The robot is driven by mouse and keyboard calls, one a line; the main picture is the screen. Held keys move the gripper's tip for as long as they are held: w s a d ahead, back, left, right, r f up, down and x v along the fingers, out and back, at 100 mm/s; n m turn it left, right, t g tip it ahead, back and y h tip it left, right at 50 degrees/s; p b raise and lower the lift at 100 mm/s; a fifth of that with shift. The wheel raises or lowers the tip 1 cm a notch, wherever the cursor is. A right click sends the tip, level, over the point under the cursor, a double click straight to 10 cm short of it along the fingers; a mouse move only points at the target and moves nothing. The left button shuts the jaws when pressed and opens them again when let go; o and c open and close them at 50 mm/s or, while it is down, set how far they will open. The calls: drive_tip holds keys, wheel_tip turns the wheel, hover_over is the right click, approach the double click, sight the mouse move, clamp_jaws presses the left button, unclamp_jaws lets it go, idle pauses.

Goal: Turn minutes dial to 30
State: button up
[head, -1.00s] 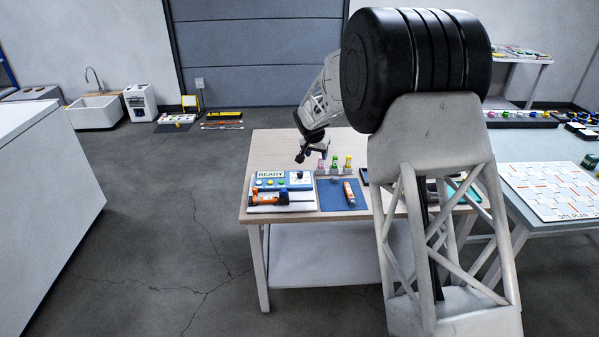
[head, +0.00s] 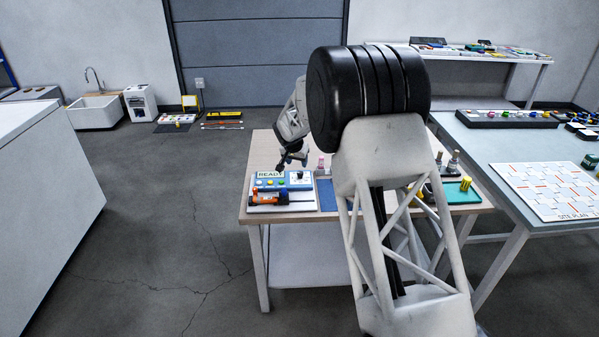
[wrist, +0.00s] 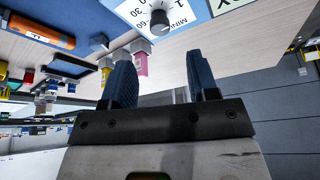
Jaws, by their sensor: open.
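The minutes dial is a black knob (wrist: 159,21) on a white face labelled MINUTES at the top of the wrist view, with 60 and 30 readable on its scale. Where its pointer sits, I cannot tell. The dial belongs to a blue panel with a READY sign (head: 270,174) at the left of the wooden table in the head view. My gripper (wrist: 161,78) is open and empty, its two blue fingers apart from the knob. In the head view my gripper (head: 284,165) hangs above the back edge of the panel.
An orange and black tool (head: 266,198) lies in front of the panel. A pink-topped bottle (wrist: 140,62) stands near the fingers in the wrist view; it also shows in the head view (head: 320,164). A blue mat (head: 327,196) lies right of the panel.

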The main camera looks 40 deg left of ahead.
sight(300, 173)
drive_tip(key=shift+x, duration=3.75)
drive_tip(key=c, duration=0.9)
